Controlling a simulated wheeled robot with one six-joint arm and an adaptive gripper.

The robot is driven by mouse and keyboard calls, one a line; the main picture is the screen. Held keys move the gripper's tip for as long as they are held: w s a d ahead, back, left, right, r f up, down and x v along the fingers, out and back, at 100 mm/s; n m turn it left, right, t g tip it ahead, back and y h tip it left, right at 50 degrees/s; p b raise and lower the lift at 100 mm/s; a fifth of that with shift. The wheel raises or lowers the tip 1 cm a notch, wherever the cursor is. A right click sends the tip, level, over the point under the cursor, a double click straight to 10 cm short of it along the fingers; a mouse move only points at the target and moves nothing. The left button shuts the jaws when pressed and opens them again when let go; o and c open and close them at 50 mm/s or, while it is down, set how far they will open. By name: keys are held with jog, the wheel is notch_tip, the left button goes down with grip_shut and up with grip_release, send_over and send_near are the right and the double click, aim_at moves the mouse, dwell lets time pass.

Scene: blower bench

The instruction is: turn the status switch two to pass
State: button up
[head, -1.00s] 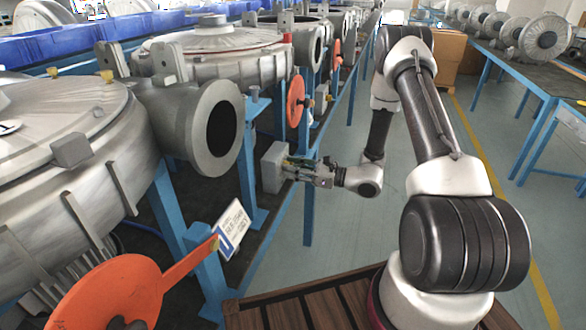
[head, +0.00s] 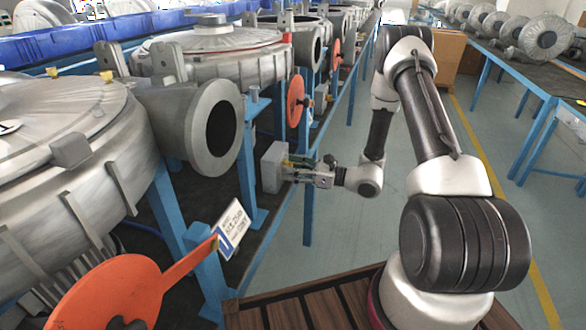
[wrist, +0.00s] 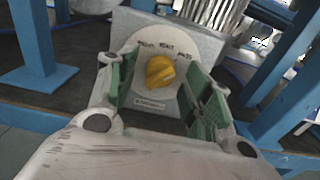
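The status switch is a yellow knob (wrist: 160,71) on a pale round plate (wrist: 143,46) of a grey box. Small labels arc above the knob, too small to read surely. The knob's pointing direction is hard to tell. The grey box (head: 271,168) also shows in the head view, on the bench's side. My gripper (wrist: 165,82) is open, with its green-padded fingers on either side of the knob. Gaps show between knob and pads. In the head view my gripper (head: 296,166) is at the box's front, and the knob is hidden there.
Blue bench legs (head: 247,160) stand close to the box. An orange disc (head: 296,100) is behind it and another orange disc (head: 105,293) with an arm and a white tag (head: 231,230) is nearer. Large grey blowers (head: 205,128) sit above. The floor to the right is clear.

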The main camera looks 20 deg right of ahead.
jog(key=v, duration=1.2)
